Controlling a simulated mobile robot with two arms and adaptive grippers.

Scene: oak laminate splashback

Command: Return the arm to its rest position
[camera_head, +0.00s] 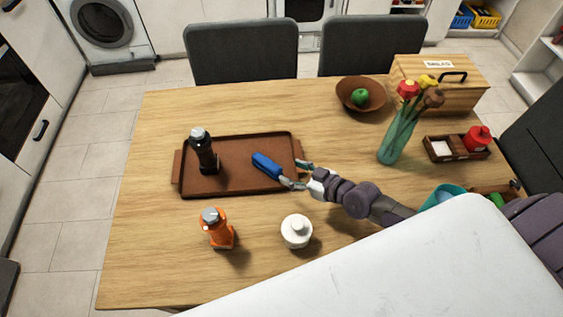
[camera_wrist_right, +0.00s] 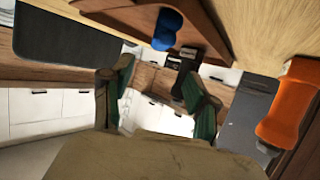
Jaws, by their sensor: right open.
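My right gripper (camera_head: 296,174) is open and empty over the right edge of the brown tray (camera_head: 235,185). Its two green-padded fingers stand apart in the wrist view (camera_wrist_right: 157,75). A small blue object (camera_head: 267,165) lies on the tray's right part, just beyond the fingertips. It also shows in the wrist view (camera_wrist_right: 167,30), clear of the fingers. My right arm reaches in from the right across the table. My left gripper is not in view.
A black bottle (camera_head: 204,152) stands on the tray. An orange bottle (camera_head: 217,230) and a white jar (camera_head: 296,231) stand in front. A flower vase (camera_head: 394,140), brown bowl (camera_head: 347,98), wooden box (camera_head: 440,90) and small caddy (camera_head: 452,155) are at the right. The table's left side is clear.

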